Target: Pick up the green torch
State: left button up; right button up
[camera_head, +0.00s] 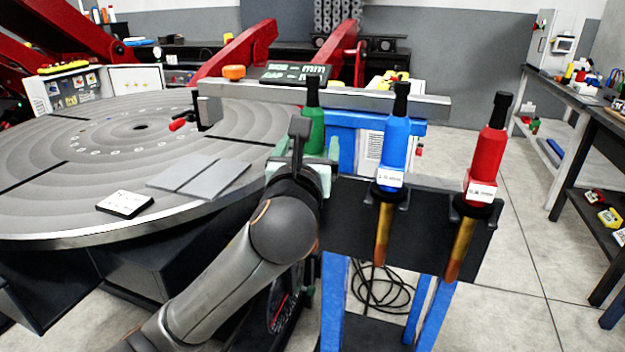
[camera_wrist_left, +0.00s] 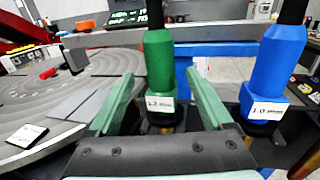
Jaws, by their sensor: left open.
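The green torch (camera_head: 313,130) stands upright at the left end of a dark holder rack (camera_head: 345,210). My left gripper (camera_head: 300,165) is in front of it and hides its lower part in the head view. In the left wrist view the green torch (camera_wrist_left: 159,75) stands between the two green fingers of my left gripper (camera_wrist_left: 160,100), which is open. A gap shows on both sides of the torch. Its white label faces the wrist camera. My right gripper is not in view.
A blue torch (camera_head: 395,145) and a red torch (camera_head: 486,155) hang in the same rack to the right. The blue one is close to my right finger in the wrist view. A large round grey table (camera_head: 60,180) lies left, with flat plates (camera_head: 198,176) on it.

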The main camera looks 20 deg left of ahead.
pick_arm(q)
jog(key=shift+w+a, duration=0.2)
jog(key=shift+w, duration=1.05)
jog(key=shift+w+a, duration=0.25)
jog(key=shift+w, duration=0.95)
jog(key=shift+w+a, duration=0.2)
jog(key=shift+w, duration=1.05)
jog(key=shift+c, duration=0.2)
grip_shut()
jog(key=shift+r, duration=0.2)
